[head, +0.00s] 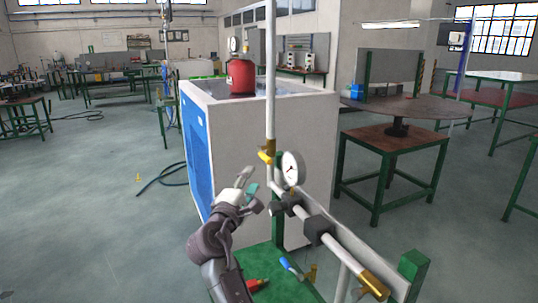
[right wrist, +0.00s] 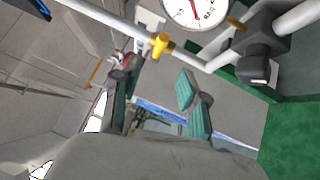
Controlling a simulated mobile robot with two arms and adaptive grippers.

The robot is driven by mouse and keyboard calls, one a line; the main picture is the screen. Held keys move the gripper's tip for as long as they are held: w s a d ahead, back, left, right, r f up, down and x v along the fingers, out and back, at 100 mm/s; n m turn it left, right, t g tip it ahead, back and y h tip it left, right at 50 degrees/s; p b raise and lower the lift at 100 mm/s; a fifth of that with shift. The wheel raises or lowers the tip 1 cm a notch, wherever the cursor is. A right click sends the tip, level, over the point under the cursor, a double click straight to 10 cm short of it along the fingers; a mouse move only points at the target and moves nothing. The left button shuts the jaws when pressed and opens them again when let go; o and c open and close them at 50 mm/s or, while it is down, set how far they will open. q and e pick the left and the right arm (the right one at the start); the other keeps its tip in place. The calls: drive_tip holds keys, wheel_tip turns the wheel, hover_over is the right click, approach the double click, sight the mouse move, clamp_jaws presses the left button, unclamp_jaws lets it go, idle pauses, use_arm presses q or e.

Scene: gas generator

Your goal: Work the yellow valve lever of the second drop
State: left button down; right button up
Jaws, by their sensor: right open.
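The yellow valve lever (head: 265,157) sits on the vertical grey pipe, just left of a round pressure gauge (head: 292,168). In the right wrist view the yellow valve (right wrist: 161,45) shows on the pipe, beyond my fingers, with the gauge (right wrist: 195,8) at its upper right. My right gripper (head: 249,184) is below and left of the lever in the head view, apart from it. In the right wrist view my right gripper (right wrist: 158,100) is open, with nothing between its green-padded fingers. My left gripper is not in view.
A grey pipe manifold (head: 345,258) with black fittings runs to the lower right. A blue lever (head: 290,267) and a red handle (head: 257,285) are low by the green stand. A large white cabinet (head: 310,130) stands behind the pipe. Floor to the left is mostly clear.

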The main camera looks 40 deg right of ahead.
sight(264, 160)
drive_tip(key=p+x, duration=0.1)
drive_tip(key=x, duration=0.4)
drive_tip(key=shift+w+r, duration=0.1)
drive_tip(key=shift+r, duration=0.15)
drive_tip(key=x, duration=0.5)
drive_tip(key=shift+w+d+f, duration=0.1)
drive_tip(key=shift+d+f, duration=0.05)
drive_tip(key=shift+d, duration=0.2)
drive_tip(key=shift+w+d+p, duration=0.25)
drive_tip(key=shift+d+p, duration=0.05)
drive_tip(key=shift+d, duration=0.15)
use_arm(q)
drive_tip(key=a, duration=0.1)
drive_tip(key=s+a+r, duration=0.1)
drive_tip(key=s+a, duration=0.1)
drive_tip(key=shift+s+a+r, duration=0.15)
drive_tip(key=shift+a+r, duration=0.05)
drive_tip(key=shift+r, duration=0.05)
use_arm(e)
clamp_jaws()
